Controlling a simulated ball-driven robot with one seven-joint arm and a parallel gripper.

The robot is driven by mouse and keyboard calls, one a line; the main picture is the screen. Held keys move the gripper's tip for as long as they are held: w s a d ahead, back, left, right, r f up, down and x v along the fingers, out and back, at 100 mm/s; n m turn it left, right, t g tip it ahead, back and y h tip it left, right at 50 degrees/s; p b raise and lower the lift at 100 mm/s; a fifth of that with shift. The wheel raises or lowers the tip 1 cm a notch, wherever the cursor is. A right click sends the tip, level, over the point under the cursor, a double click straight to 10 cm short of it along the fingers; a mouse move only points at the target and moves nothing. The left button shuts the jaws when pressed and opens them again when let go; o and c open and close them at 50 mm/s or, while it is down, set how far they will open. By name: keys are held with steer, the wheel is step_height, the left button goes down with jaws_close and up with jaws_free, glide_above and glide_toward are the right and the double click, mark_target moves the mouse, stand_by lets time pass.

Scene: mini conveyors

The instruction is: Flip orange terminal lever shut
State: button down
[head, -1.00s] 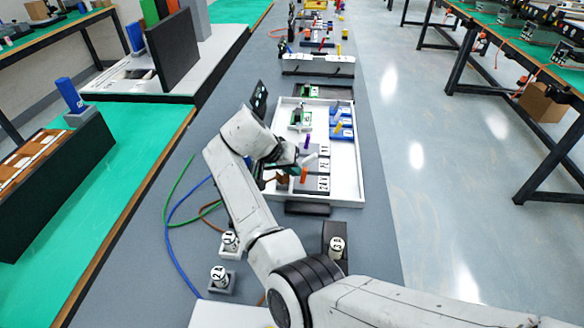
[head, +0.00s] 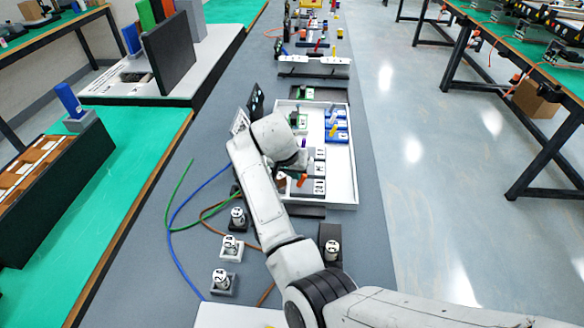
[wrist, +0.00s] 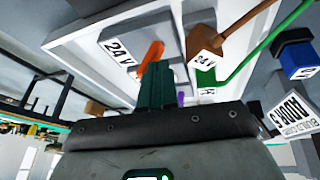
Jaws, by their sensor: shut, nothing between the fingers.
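The orange lever (head: 301,180) stands out from the left side of the 24 V terminal block (head: 319,187), at the near end of the white tray (head: 341,190). In the wrist view, the orange lever (wrist: 151,57) sits beside the 24 V label (wrist: 117,53). My gripper (wrist: 157,72) is shut and empty, its dark green fingers just at the lever. I cannot tell if they touch it. In the head view my arm hides the fingers and part of the terminal row.
A brown 24 V plug (wrist: 207,43) and a green plug (wrist: 206,78) lie close to the fingers. Blue blocks (head: 337,124) stand farther back in the tray. Labelled posts stand on the grey bench nearer my base.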

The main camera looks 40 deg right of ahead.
steer(key=shift+s+d+r+t+y+p, duration=0.25)
steer(key=shift+s+d+t+y+p, duration=0.3)
steer(key=shift+t+y+p, duration=0.4)
steer(key=shift+w+f, duration=0.1)
steer(key=shift+f, duration=0.1)
steer(key=shift+a, duration=0.1)
steer(key=shift+w+a+f, duration=0.1)
steer(key=shift+w+a+f+b, duration=0.3)
steer(key=shift+w+a+b, duration=0.1)
steer(key=shift+r, duration=0.15)
